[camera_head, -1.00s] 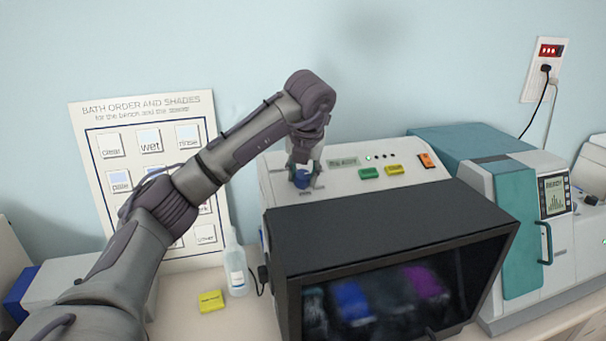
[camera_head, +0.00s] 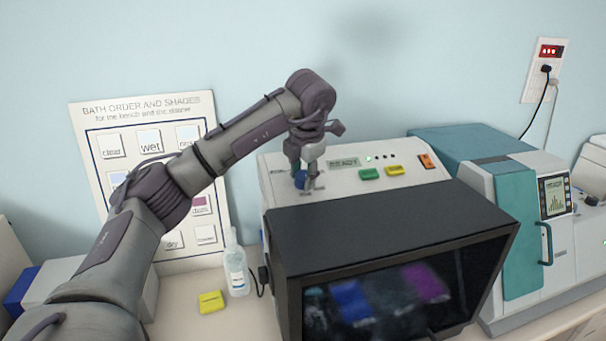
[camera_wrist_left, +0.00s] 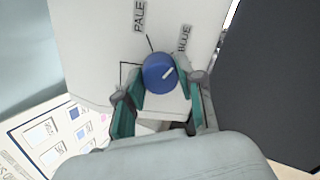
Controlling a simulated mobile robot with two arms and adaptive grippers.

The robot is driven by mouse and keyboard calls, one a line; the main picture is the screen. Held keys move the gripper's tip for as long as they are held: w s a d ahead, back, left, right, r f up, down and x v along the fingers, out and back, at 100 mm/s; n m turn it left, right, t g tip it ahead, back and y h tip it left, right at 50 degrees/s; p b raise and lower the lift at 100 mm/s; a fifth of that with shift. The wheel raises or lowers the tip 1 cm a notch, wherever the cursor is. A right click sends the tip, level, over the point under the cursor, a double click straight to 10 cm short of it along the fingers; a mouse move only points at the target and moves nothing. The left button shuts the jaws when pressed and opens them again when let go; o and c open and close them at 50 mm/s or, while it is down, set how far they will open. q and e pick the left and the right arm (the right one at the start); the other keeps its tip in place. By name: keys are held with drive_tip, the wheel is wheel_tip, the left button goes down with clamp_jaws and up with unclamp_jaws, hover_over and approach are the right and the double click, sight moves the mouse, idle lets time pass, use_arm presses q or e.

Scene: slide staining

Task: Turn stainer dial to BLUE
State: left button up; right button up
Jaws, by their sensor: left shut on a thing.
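The stainer dial (camera_head: 300,180) is a blue knob on the white top panel of the stainer (camera_head: 275,195), at its left end. My left gripper (camera_head: 306,180) points down over it. In the left wrist view the dial (camera_wrist_left: 157,73) sits between the two teal fingers of the left gripper (camera_wrist_left: 161,88), which is shut on it. The dial's white pointer mark slants up and right, toward the side of the BLUE label (camera_wrist_left: 184,39). The PALE label (camera_wrist_left: 139,17) is farther left. My right gripper is not in view.
A READY display (camera_head: 343,163), a green button (camera_head: 369,173), a yellow button (camera_head: 395,170) and an orange switch (camera_head: 427,161) line the panel. A bottle (camera_head: 236,270) and yellow block (camera_head: 211,302) stand left. A teal-and-white machine (camera_head: 520,225) stands right.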

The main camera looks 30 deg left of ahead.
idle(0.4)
use_arm(q)
drive_tip(key=o, duration=1.1)
drive_tip(key=shift+o, duration=0.2)
drive_tip(key=shift+r, duration=0.1)
drive_tip(key=v, duration=1.1)
drive_tip(key=shift+r, duration=0.4)
drive_tip(key=shift+s+d+f, duration=0.1)
drive_tip(key=shift+s, duration=0.05)
